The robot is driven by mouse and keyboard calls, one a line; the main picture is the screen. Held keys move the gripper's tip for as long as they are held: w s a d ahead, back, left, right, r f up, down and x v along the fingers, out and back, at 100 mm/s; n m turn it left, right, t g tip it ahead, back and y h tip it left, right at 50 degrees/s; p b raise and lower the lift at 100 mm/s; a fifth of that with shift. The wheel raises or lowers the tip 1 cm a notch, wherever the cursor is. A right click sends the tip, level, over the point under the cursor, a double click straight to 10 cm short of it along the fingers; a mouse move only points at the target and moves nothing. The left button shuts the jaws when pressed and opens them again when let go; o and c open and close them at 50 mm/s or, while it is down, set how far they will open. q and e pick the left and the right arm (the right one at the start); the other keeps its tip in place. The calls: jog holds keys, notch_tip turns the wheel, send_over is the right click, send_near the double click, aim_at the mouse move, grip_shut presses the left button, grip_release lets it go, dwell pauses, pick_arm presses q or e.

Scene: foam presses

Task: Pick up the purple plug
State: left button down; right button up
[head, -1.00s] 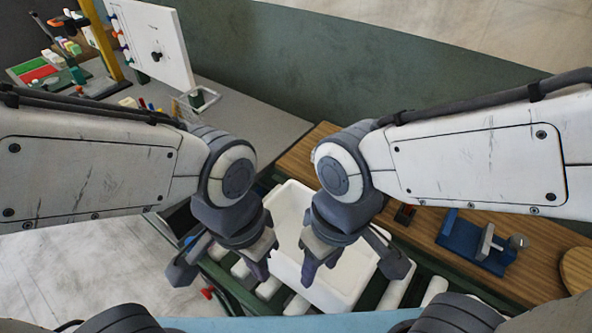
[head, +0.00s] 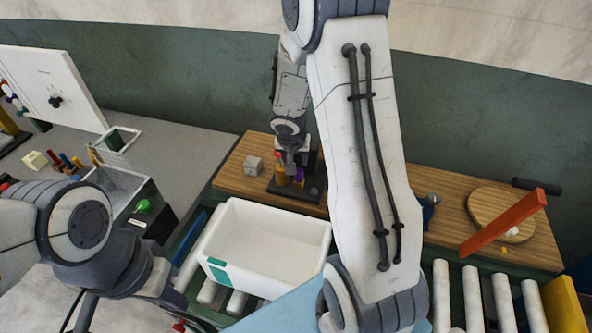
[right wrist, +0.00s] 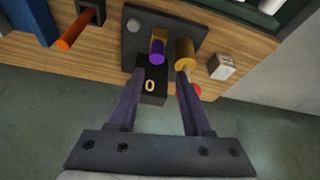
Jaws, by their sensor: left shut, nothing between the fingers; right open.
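The purple plug (right wrist: 157,50) is upright in a dark stand (right wrist: 133,42) on the wooden bench. It also shows as a small purple spot in the head view (head: 299,174). My right gripper (right wrist: 159,76) is open, and its fingertips point toward the stand. The plug shows in the gap beyond the tips, nearer the left finger than the right in the wrist view; nothing is held. In the head view the right gripper (head: 291,160) is over the stand, small and partly hidden. My left gripper (head: 158,285) is low at the left, shut and empty, with its fingertips hard to see.
A yellow plug (right wrist: 184,53) stands close right of the purple one. A red part (right wrist: 194,91) is by the right finger. A grey block (right wrist: 221,66) sits beside the stand. A white bin (head: 265,232) stands on rollers in front of the bench.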

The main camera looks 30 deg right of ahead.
aim_at(299, 171)
jog(key=b+x, duration=0.1)
jog(key=x, duration=0.3)
jog(key=shift+d+f+b, duration=0.2)
jog(key=shift+f+b, duration=0.1)
jog(key=shift+b+x, duration=0.7)
jog(key=shift+x, duration=2.3)
jog(key=shift+s+d, duration=0.1)
grip_shut()
